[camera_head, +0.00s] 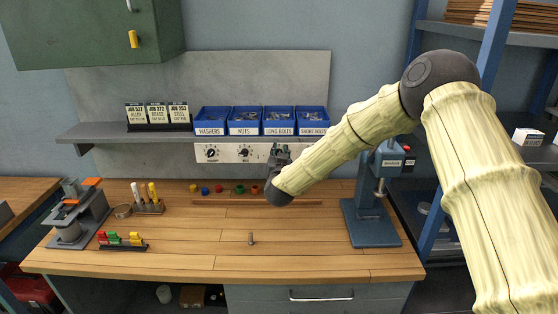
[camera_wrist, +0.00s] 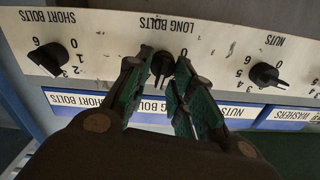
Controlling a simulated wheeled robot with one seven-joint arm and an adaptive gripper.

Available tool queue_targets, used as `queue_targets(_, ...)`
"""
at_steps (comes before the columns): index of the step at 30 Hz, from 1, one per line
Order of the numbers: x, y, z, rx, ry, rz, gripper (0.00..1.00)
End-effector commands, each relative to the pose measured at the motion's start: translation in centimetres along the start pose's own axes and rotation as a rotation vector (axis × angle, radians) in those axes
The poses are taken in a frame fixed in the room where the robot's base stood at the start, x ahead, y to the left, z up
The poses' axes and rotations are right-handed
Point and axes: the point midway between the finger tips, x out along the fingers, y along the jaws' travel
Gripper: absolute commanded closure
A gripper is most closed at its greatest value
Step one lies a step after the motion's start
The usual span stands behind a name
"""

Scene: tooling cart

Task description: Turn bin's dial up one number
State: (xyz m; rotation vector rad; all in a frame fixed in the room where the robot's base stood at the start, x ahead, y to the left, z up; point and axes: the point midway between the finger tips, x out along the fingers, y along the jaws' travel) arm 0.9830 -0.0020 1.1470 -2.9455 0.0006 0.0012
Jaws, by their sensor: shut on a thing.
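A white panel (camera_head: 226,159) under the shelf carries black dials with printed numbers. My gripper (camera_head: 279,153) is at the panel below the long bolts bin (camera_head: 278,121). In the wrist view, which is upside down, my gripper (camera_wrist: 159,72) is shut on the long bolts dial (camera_wrist: 161,62), with a green-padded finger on each side of it. A 0 shows beside this dial; its other numbers are hidden by the fingers. The short bolts dial (camera_wrist: 47,58) and nuts dial (camera_wrist: 265,75) are clear of the fingers. The washers dial (camera_head: 211,152) shows in the head view.
Blue bins for washers (camera_head: 212,122), nuts (camera_head: 244,122) and short bolts (camera_head: 311,122) stand on the shelf (camera_head: 90,134) above. A blue press (camera_head: 371,220) stands right of my gripper.

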Motion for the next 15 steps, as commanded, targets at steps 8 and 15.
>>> queue_targets(8, 0.06, 0.51, 0.47, 0.218, 0.004, 0.001, 1.00)
queue_targets(15, 0.08, 0.65, 0.40, 0.376, 0.003, 0.001, 1.00)
